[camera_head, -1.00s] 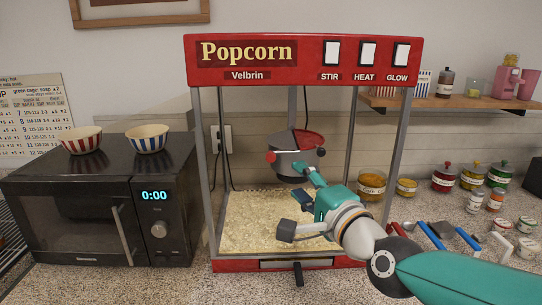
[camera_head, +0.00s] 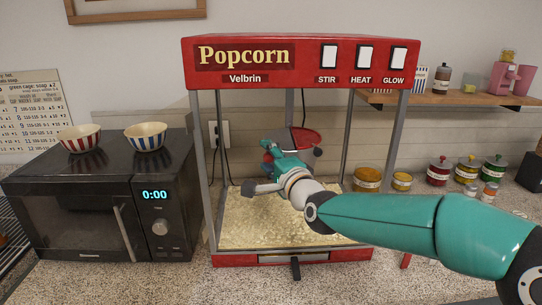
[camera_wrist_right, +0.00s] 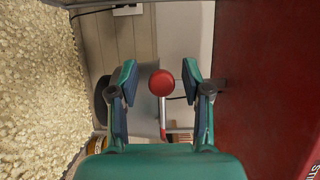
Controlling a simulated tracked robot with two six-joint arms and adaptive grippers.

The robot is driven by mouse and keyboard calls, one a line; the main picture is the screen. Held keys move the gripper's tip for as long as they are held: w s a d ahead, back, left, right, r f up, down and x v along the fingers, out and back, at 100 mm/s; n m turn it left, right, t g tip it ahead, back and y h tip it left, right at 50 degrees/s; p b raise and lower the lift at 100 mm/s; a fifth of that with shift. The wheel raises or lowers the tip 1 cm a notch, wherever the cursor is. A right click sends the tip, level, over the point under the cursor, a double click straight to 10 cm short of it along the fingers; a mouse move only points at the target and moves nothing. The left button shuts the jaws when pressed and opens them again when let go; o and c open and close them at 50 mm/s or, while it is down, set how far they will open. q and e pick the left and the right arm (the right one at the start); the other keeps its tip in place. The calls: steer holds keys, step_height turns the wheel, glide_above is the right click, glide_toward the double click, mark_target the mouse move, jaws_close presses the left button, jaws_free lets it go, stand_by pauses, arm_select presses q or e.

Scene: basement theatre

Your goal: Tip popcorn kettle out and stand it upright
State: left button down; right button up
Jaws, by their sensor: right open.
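The popcorn kettle (camera_head: 306,137) hangs inside the popcorn machine (camera_head: 300,61), its red top showing in the head view. My right arm hides most of its body. My right gripper (camera_head: 275,155) is inside the machine in front of the kettle. In the right wrist view, the gripper (camera_wrist_right: 161,88) is open. A round red knob (camera_wrist_right: 161,82) on a metal bar appears between its two fingers, with a gap on each side. I cannot tell how deep between the fingers it lies. My left gripper is not in view.
Popcorn (camera_head: 245,222) covers the machine floor below my gripper. Metal posts (camera_head: 203,170) frame the machine. A black microwave (camera_head: 90,205) with two striped bowls stands left. Several lidded jars (camera_head: 437,172) stand at right on the counter, under a wooden shelf (camera_head: 450,98).

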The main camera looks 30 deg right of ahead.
jaws_close()
